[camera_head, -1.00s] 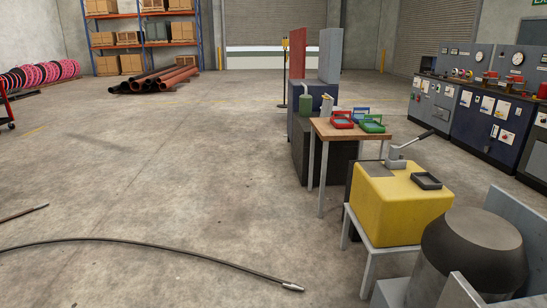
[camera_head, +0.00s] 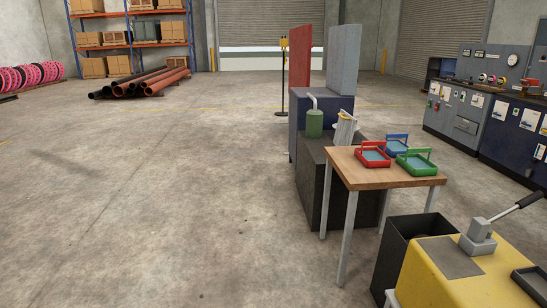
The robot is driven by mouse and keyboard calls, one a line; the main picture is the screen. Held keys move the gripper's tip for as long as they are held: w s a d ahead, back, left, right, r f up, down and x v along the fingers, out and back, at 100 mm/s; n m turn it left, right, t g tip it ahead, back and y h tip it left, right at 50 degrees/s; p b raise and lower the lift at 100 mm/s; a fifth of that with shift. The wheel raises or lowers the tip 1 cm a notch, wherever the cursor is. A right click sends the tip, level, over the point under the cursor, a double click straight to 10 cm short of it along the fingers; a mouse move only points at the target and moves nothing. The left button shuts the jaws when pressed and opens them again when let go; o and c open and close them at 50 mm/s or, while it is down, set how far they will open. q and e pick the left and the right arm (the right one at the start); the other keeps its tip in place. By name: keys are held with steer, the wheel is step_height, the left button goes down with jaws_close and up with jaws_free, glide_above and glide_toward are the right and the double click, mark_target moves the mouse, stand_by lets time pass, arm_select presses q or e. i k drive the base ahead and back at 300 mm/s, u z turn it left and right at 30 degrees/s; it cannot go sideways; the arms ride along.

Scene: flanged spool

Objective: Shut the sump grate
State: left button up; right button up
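I cannot make out a sump grate for certain in the head view. A yellow tank-like box (camera_head: 440,285) at the lower right has a flat grey plate (camera_head: 452,257) on its top, and a grey block with a black-handled lever (camera_head: 480,235) beside the plate. A dark box (camera_head: 405,245) stands just behind the yellow one. Neither of my grippers is in view.
Control consoles (camera_head: 480,115) line the right.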

mark_target(344, 134)
steer(key=i, duration=2.7)
steer(key=z, duration=0.95)
